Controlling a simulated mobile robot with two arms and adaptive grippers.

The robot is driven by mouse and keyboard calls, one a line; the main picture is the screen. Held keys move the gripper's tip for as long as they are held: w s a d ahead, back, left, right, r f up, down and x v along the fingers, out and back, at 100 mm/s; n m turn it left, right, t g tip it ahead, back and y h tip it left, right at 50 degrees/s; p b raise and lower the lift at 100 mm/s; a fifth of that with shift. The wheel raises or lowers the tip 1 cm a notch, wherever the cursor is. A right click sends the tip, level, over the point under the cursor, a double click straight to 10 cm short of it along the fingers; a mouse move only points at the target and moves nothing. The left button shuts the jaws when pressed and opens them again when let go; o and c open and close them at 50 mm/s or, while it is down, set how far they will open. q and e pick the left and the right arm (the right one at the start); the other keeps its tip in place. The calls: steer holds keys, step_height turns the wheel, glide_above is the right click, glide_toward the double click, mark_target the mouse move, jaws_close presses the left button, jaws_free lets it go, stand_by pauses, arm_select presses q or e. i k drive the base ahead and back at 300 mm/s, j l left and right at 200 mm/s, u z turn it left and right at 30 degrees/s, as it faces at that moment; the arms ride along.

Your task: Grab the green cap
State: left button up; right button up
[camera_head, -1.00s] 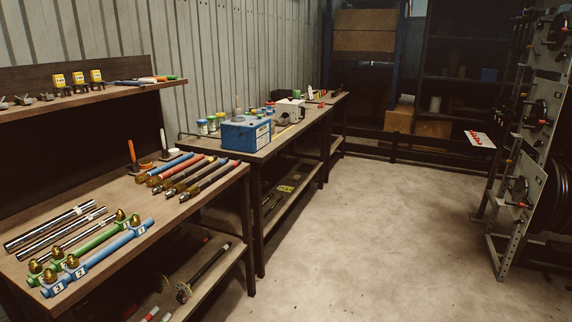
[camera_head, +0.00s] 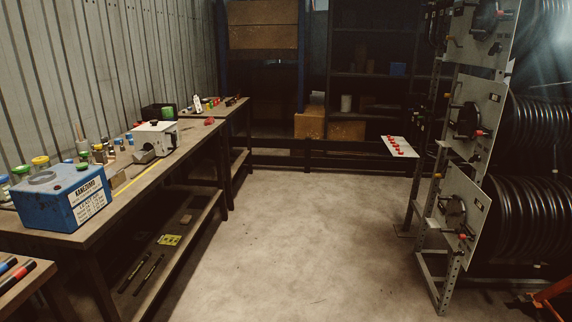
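On the workbench (camera_head: 97,236) at the left, several small containers stand behind a blue box. One has a green cap (camera_head: 21,170) and stands just left of a yellow-lidded container (camera_head: 41,163). The blue box partly hides these containers. Whether this green cap is the one named in the task, I cannot tell. Neither of my grippers is in view.
The blue box (camera_head: 60,202) sits at the bench's near end. A white machine (camera_head: 153,136) stands farther along. A table corner is at lower left, hose reels (camera_head: 535,215) on a rack at right. The middle floor (camera_head: 300,240) is clear.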

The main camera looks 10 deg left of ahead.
mark_target(167, 112)
steer(key=i+u, duration=0.15)
steer(key=i, duration=0.55)
steer(key=i+u, duration=0.15)
steer(key=i, duration=0.55)
steer(key=i+l+u, duration=0.2)
steer(key=i, duration=0.5)
